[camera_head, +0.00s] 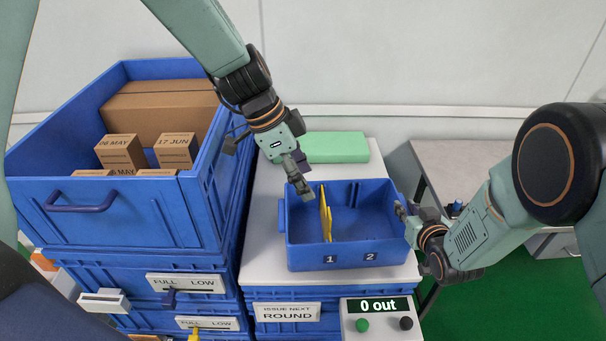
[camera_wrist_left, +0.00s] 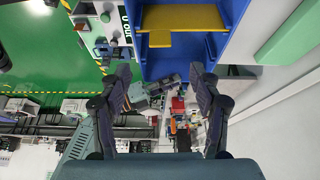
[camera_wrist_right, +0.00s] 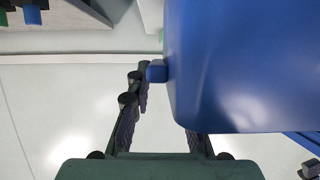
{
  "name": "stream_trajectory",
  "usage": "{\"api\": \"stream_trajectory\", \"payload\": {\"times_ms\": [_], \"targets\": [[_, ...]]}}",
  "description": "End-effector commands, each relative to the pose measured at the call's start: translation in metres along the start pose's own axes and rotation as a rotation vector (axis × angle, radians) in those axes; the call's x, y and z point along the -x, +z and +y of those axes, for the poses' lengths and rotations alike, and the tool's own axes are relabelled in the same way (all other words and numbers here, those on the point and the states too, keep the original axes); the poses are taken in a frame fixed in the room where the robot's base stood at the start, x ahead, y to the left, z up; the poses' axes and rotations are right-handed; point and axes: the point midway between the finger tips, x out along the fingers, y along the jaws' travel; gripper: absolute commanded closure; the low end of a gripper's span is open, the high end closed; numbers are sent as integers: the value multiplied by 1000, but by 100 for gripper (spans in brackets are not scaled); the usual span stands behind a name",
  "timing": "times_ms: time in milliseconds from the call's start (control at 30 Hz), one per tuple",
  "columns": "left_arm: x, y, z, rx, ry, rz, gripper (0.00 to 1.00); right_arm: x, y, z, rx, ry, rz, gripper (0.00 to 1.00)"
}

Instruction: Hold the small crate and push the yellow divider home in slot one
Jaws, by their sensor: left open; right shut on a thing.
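The small blue crate (camera_head: 345,254) stands on a white-topped bench with slot labels 1 and 2 on its near wall. The yellow divider (camera_head: 326,218) stands inside, across the crate above label 1; I cannot tell how deep it sits. It also shows in the left wrist view (camera_wrist_left: 185,38). My left gripper (camera_head: 302,188) is open and empty over the crate's back left part, left of the divider's far end. My right gripper (camera_head: 403,212) is shut on the crate's right side; in the right wrist view the crate (camera_wrist_right: 235,70) hides one finger.
A big blue crate (camera_head: 135,215) with cardboard boxes (camera_head: 160,110) stands at the left on stacked crates. A green block (camera_head: 335,147) lies behind the small crate. A counter reading "0 out" (camera_head: 380,305) with green and black buttons is in front. Another grey table (camera_head: 460,160) is at the right.

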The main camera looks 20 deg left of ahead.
Motion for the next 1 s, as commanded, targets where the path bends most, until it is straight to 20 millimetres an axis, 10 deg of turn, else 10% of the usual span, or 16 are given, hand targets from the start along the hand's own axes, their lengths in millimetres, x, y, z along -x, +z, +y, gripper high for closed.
{"api": "stream_trajectory", "payload": {"times_ms": [367,800,1000], "targets": [[-19,-2,3,-75,6,-83,61,0,-1,0,0,1,3,100],[-42,-48,-2,-690,117,-379,98,0,-1,0,-1,1,3,100],[-38,-44,0,-775,173,-401,100,0,-1,0,-1,0,2,100]]}}
